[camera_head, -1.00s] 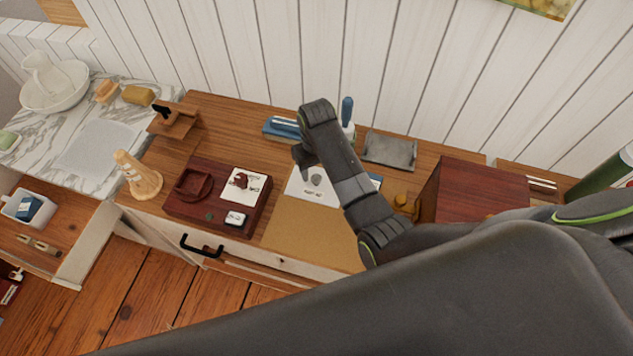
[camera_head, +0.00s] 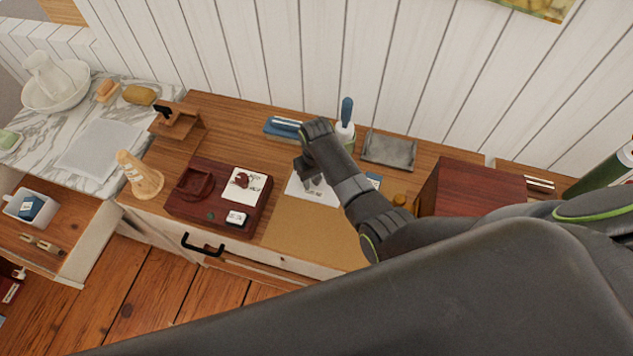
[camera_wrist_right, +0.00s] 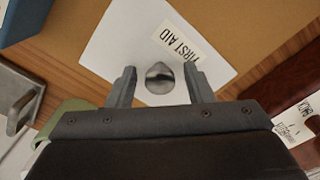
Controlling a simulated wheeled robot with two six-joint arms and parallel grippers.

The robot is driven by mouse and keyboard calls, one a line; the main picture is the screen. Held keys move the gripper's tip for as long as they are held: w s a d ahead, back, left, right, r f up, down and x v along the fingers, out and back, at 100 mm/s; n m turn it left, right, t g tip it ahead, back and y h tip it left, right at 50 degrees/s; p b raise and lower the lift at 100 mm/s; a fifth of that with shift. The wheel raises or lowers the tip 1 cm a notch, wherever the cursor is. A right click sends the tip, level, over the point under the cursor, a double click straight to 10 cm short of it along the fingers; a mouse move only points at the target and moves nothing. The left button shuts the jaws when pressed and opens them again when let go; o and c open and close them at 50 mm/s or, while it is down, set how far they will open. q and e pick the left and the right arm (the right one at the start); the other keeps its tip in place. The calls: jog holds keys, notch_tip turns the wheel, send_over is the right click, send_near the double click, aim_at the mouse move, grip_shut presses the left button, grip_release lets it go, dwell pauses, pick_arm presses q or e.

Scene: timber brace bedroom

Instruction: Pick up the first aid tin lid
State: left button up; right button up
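The first aid tin lid is a white square plate (camera_head: 297,187) on the dresser top, partly hidden by my right gripper in the head view. In the right wrist view the lid (camera_wrist_right: 115,45) shows a "FIRST AID" label and a round silver knob (camera_wrist_right: 160,82). My right gripper (camera_wrist_right: 160,72) is open, with one finger on each side of the knob and a gap visible on both sides. In the head view my right gripper (camera_head: 308,170) hangs over the lid. I cannot tell its exact height. My left gripper is not in view.
A dark wooden organiser (camera_head: 218,222) stands left of the lid and a red-brown box (camera_head: 470,188) to the right. Behind are a blue case (camera_head: 283,128), a blue-handled brush (camera_head: 347,110) and a grey tray (camera_head: 389,150). A tan mat (camera_head: 310,238) in front is clear.

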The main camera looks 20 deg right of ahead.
grip_shut()
jog(key=shift+r, duration=0.1)
